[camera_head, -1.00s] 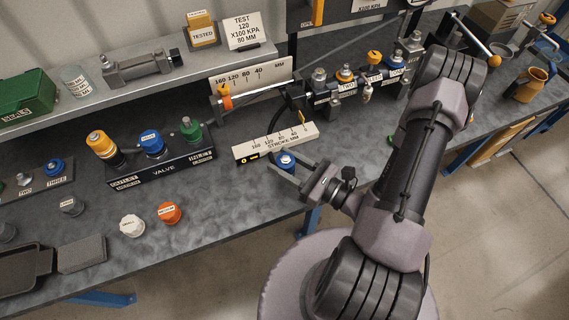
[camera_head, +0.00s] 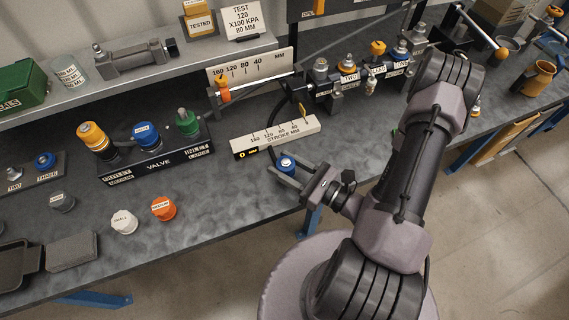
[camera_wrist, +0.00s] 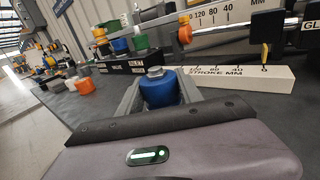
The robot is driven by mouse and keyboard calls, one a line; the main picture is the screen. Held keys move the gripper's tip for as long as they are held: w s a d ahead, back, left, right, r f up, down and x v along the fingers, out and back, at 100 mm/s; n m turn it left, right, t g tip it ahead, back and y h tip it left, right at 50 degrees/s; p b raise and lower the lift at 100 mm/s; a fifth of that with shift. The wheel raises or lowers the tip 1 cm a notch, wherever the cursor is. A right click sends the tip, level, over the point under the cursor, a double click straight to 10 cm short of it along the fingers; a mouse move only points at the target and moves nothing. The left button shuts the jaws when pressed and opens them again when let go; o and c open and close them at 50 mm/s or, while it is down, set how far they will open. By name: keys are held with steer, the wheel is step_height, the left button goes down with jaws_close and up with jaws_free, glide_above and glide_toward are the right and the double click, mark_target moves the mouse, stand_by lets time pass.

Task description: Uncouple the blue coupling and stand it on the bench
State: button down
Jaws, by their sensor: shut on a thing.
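My gripper (camera_head: 283,174) is shut on a blue coupling (camera_head: 286,163) with a silver top, near the bench's front edge, in front of the stroke scale. In the wrist view the blue coupling (camera_wrist: 160,88) is upright between the two grey fingers. Its lower end is hidden, so I cannot tell whether it touches the bench (camera_head: 215,190). Another blue fitting (camera_head: 146,134) sits on the valve block.
The white stroke scale (camera_head: 275,138) lies just behind my gripper. The valve block (camera_head: 155,165) stands to the left. An orange cap (camera_head: 163,209) and a white cap (camera_head: 124,222) stand front left. Bare bench lies between the orange cap and my gripper.

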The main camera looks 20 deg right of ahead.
steer(key=shift+f+b, duration=0.45)
steer(key=shift+f, duration=0.15)
steer(key=c, duration=0.7)
jaws_free()
